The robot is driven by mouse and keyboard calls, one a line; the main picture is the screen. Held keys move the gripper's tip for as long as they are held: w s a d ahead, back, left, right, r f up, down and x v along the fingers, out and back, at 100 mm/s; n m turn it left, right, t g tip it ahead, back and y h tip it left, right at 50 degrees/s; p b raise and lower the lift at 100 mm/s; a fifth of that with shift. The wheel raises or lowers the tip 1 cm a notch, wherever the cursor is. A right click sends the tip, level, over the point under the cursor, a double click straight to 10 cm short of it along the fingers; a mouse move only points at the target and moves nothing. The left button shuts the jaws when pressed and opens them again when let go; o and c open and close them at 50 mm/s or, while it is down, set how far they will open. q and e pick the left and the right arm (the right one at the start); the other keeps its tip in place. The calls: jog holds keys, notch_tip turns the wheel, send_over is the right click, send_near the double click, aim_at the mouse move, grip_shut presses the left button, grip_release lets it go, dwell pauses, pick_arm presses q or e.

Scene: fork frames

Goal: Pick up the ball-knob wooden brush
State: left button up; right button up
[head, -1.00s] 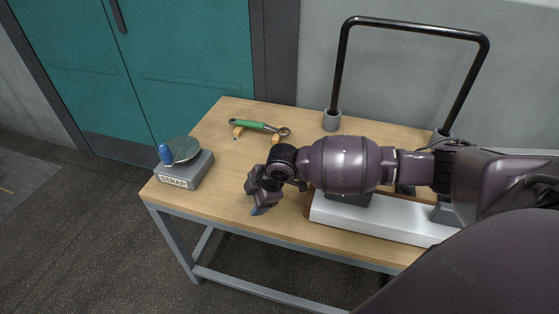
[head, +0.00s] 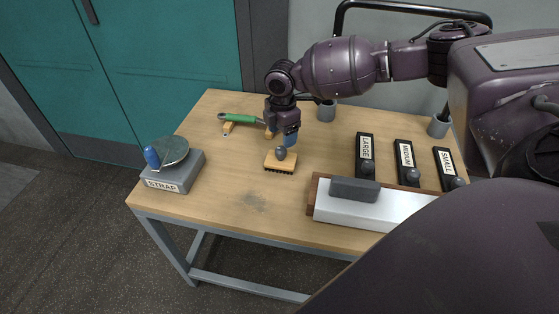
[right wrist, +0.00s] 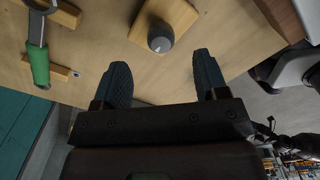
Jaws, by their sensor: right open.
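The ball-knob wooden brush (head: 280,164) lies on the workbench, bristles down, with its dark round knob on top. In the right wrist view the brush (right wrist: 177,14) is at the top, its knob pointing toward the camera. My right gripper (head: 288,141) is just behind the brush and above the bench in the head view. In the right wrist view its two dark blue fingers (right wrist: 160,75) are apart with nothing between them, and the knob lies just beyond the fingertips. My left gripper is not in view.
A green-handled tool (head: 238,118) rests on wooden supports at the back left. A strap block (head: 178,184) stands at the left edge. A white sharpening block (head: 370,211) is at the front right, near labelled black holders (head: 405,154). A black tube frame stands behind.

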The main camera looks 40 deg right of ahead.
notch_tip(320, 180, down, 2)
jog(key=shift+f, duration=0.1)
jog(key=f+b, duration=0.1)
jog(key=f, duration=0.3)
jog(key=shift+a+f, duration=0.1)
jog(key=shift+a, duration=0.1)
jog(key=shift+f, duration=0.25)
jog(key=shift+r, duration=0.1)
jog(key=shift+c, duration=0.5)
jog(key=c, duration=0.7)
jog(key=shift+c, duration=1.4)
notch_tip(320, 180, up, 12)
jog(key=f+p, duration=0.1)
jog(key=p, duration=0.1)
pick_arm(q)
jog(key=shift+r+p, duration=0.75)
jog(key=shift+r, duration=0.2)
pick_arm(e)
notch_tip(320, 180, up, 9)
send_over(281, 148)
jog(key=shift+a, duration=0.1)
